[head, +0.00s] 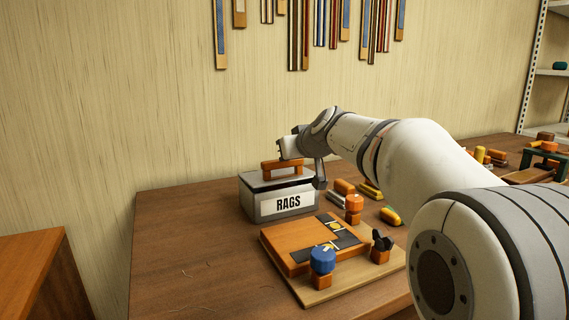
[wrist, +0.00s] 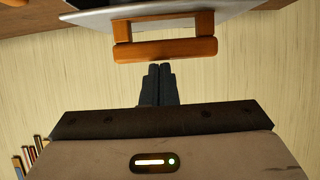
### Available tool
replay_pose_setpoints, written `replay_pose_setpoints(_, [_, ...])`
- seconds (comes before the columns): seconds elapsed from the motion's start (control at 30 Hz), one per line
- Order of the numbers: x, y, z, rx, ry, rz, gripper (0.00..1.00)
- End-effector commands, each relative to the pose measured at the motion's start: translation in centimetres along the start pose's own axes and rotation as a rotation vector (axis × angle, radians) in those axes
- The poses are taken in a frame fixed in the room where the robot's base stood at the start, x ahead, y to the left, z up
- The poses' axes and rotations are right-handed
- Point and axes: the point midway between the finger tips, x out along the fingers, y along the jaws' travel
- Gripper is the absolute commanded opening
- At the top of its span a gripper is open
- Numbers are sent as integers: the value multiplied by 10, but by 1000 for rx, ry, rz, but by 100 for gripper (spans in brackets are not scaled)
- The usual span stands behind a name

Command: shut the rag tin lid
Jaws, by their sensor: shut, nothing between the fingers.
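The rag tin (head: 250,202) is a grey box with a RAGS label, standing on the wooden bench. Its lid (head: 256,181) lies about level on top, with an orange bar handle (head: 282,167); I cannot tell whether it is fully down. In the wrist view the handle (wrist: 165,50) and the pale lid plate (wrist: 235,8) fill the top. My gripper (wrist: 160,68) is shut and empty, its fingertips close to the handle bar. I cannot tell whether they touch it. In the head view my wrist is above and behind the tin, and the fingertips are hidden.
A wooden board (head: 297,293) with an orange block and a blue-topped knob (head: 322,260) sits in front of the tin. Orange and yellow pieces (head: 391,215) lie to its right. Strips hang on the wall (head: 298,40). The bench left of the tin is clear.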

Motion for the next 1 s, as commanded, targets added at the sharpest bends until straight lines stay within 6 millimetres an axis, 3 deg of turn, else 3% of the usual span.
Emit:
replay_pose_setpoints(0.2, [1,0,13,0,-1,0,0])
replay_pose_setpoints(0.67, [-7,-1,-2,-1,0,-1,0])
replay_pose_setpoints(0.87, [-25,-1,-36,-1,1,0,0])
replay_pose_setpoints(1.0, [-57,0,-20,0,2,2,0])
